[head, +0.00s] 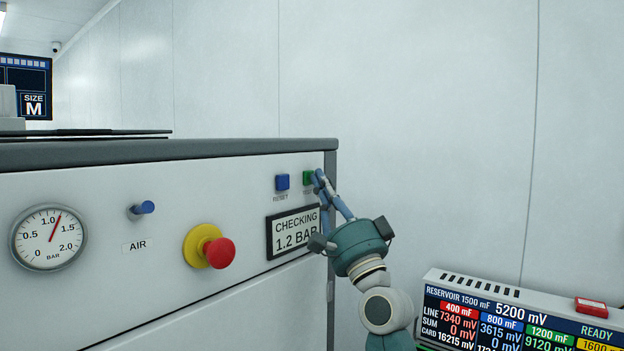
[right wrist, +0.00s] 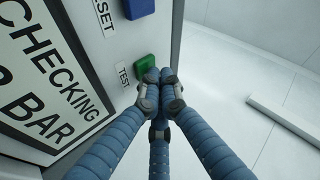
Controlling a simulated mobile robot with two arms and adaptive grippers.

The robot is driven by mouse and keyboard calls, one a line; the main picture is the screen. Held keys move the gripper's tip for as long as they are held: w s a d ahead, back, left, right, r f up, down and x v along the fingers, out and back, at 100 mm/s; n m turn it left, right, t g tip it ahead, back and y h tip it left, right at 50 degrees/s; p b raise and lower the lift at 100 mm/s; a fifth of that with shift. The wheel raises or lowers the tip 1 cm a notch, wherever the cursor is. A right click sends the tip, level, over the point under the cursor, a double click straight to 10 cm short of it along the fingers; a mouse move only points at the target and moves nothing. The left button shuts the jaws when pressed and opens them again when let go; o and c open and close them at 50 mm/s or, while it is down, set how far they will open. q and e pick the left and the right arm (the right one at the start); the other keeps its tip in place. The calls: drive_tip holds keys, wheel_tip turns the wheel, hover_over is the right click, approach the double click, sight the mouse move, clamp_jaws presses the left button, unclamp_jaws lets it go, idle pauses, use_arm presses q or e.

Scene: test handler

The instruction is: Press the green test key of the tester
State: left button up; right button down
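The green test key (head: 308,177) sits at the upper right of the tester's white front panel (head: 120,285), right of the blue reset key (head: 282,182). My left gripper is in neither view.
The panel carries a display (head: 294,231) reading CHECKING 1.2 BAR, a red stop button (head: 220,253) on yellow, a blue AIR lever (head: 143,208) and a pressure gauge (head: 48,238). A meter box (head: 520,310) reading READY stands at the lower right, with a red key on top.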

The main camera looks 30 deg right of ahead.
idle(0.3)
drive_tip(key=shift+s+d, duration=0.3)
drive_tip(key=shift+s, duration=0.45)
drive_tip(key=shift+s+d+p, duration=0.1)
drive_tip(key=shift+s+d, duration=0.2)
drive_tip(key=shift+s, duration=0.45)
drive_tip(key=shift+s+d+p, duration=0.15)
drive_tip(key=shift+s+d, duration=0.2)
drive_tip(key=shift+s, duration=0.45)
drive_tip(key=shift+s+d+p, duration=0.1)
drive_tip(key=shift+s+d, duration=0.2)
drive_tip(key=shift+s, duration=0.45)
